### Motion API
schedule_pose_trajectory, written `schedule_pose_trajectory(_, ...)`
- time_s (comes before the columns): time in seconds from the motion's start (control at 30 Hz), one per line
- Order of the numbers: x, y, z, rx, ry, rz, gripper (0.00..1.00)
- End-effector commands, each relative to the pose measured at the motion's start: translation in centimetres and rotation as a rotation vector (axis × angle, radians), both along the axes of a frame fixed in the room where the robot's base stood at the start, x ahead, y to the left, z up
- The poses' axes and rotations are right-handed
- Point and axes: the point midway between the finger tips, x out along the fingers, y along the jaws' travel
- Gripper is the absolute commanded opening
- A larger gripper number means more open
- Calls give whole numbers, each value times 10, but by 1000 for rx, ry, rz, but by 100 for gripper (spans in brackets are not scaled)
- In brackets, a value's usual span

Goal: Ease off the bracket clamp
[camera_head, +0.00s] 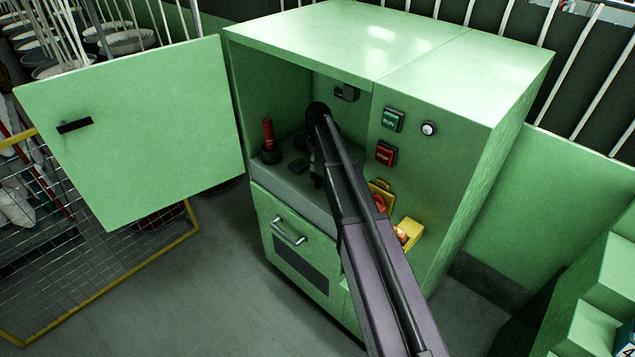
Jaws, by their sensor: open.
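The green machine cabinet (455,75) stands with its door (140,130) swung wide open to the left. My arm reaches into its open bay from the lower right. My gripper (316,178) is at the arm's end, small and dark, low over the grey bed (325,205); it is open, and its fingertips are hard to make out. A red-handled upright lever (267,135) with a dark base stands on the bed to the left, apart from my gripper. I cannot tell which part is the bracket clamp; my arm hides part of the bay.
The front panel carries a green RUN button (391,119), a red STOP button (385,154), a round white button (428,129) and a red knob on a yellow plate (379,201). A yellow holder (408,233) sits lower. A yellow-edged mesh fence (100,262) stands left.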

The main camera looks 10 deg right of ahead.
Motion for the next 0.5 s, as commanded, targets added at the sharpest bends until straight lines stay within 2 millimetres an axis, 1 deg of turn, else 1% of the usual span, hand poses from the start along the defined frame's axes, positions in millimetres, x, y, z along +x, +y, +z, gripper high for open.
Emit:
schedule_pose_trajectory(0.03, 0, 0, -8, 0, 0, 0, 53)
schedule_pose_trajectory(0.5, 0, 1, -44, 0, 0, 1, 53)
